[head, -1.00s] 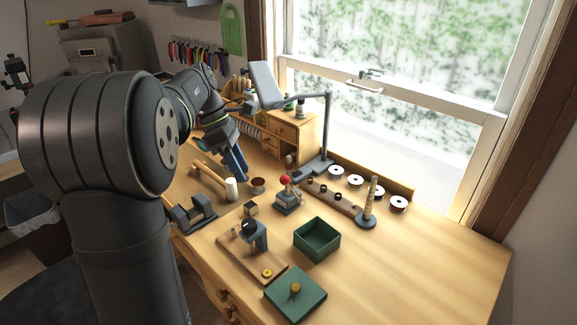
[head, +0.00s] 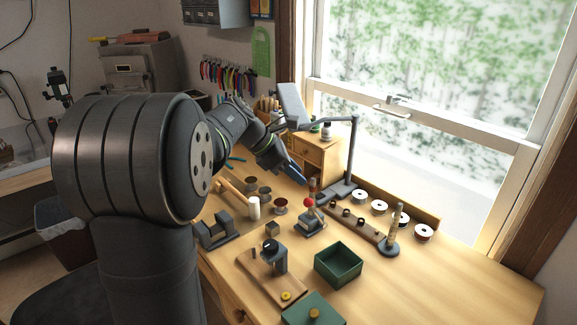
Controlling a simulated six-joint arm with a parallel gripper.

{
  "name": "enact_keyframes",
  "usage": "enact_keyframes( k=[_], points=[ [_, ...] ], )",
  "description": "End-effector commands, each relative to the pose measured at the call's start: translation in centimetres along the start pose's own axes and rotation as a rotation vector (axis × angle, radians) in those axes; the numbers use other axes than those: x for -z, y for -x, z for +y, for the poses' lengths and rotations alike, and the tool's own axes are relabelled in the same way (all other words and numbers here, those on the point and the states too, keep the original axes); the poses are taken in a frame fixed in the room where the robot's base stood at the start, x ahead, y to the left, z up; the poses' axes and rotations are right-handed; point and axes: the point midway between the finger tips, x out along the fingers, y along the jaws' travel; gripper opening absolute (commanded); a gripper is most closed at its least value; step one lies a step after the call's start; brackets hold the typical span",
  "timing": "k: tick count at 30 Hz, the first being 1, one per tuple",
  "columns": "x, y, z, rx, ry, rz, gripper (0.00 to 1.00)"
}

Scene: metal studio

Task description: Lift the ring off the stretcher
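My gripper (head: 299,178) has blue fingers and hangs over the back of the wooden bench, left of the lamp post. Its fingers point down and right, and the gap between them is too small to judge. A small grey stand with a red ball top (head: 310,222) is in front of and below it, apart from the fingers. A grey post tool on a wooden board (head: 262,278) stands nearer, with a yellow ring-like piece (head: 286,295) at the board's front. I cannot tell which of these is the stretcher, and no ring on one is clear.
A grey lamp (head: 352,150) stands right of my gripper. A tapered mandrel (head: 396,228), spools (head: 379,207) and a ring rack (head: 350,217) line the right back. An open green box (head: 338,264), its lid (head: 314,313), a hammer (head: 233,192) and tins (head: 280,206) are around. The bench's right front is clear.

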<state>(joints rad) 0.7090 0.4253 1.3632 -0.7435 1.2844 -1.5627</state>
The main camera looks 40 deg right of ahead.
Motion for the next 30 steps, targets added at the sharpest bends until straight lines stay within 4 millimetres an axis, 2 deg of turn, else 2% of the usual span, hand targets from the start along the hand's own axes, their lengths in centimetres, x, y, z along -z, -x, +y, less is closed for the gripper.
enact_keyframes(
  k=[6, 15, 29, 30],
  points=[
    [0.0, -2.3, -0.1, 0.003, 0.001, 0.0, 0.38],
    [0.0, -4.6, -0.1, 0.003, 0.001, 0.001, 0.38],
    [0.1, -5.2, 0.0, 0.001, 0.0, 0.001, 0.38],
    [0.1, -5.2, 0.0, 0.002, 0.0, 0.001, 0.32]
  ],
)
